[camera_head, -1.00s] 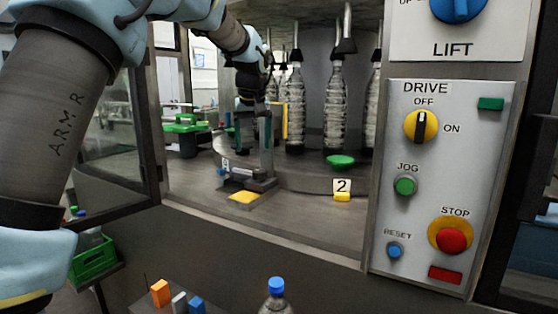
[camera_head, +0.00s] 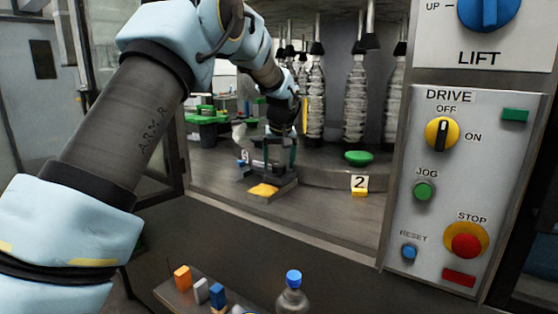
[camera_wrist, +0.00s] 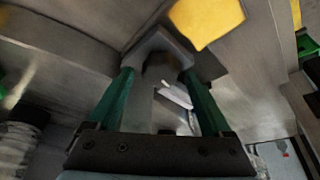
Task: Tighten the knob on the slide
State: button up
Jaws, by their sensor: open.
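The slide (camera_head: 268,187) is a dark grey block low on the machine deck, with a yellow pad (camera_head: 263,190) on its front; the pad also shows in the wrist view (camera_wrist: 207,20). My gripper (camera_head: 268,168) points down at the slide from above. In the wrist view its green fingers (camera_wrist: 160,72) are apart, close to a dark grey block with a rounded part between the tips. Whether they touch it is unclear.
Clear bottles (camera_head: 355,100) hang behind, with a green disc (camera_head: 358,157) and a yellow marker labelled 2 (camera_head: 359,188) to the right. The control panel (camera_head: 450,190) stands on the right. Bare deck (camera_head: 310,208) lies right of the slide. A blue-capped bottle (camera_head: 293,298) stands in front.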

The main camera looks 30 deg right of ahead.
jog(key=shift+c, duration=0.3)
grip_shut()
dwell(0.5)
jog(key=shift+w+a+m, duration=0.1)
jog(key=shift+m, duration=0.2)
jog(key=m+h, duration=0.1)
jog(key=m, duration=0.1)
jog(key=shift+w+m, duration=0.1)
jog(key=shift+m, duration=0.2)
jog(key=m+g, duration=0.1)
jog(key=m, duration=0.1)
jog(key=m+h+p, duration=0.1)
jog(key=m, duration=0.1)
jog(key=shift+r+m+g, duration=0.1)
jog(key=shift+m+g, duration=0.2)
jog(key=shift+g, duration=0.1)
jog(key=m, duration=0.2)
jog(key=m+g+h+p, duration=0.1)
jog(key=m, duration=0.1)
jog(key=shift+w+g, duration=0.1)
jog(key=shift+g, duration=0.2)
jog(key=shift+m+g+p, duration=0.6)
jog(key=shift+m+p, duration=0.15)
jog(key=shift+m, duration=1.05)
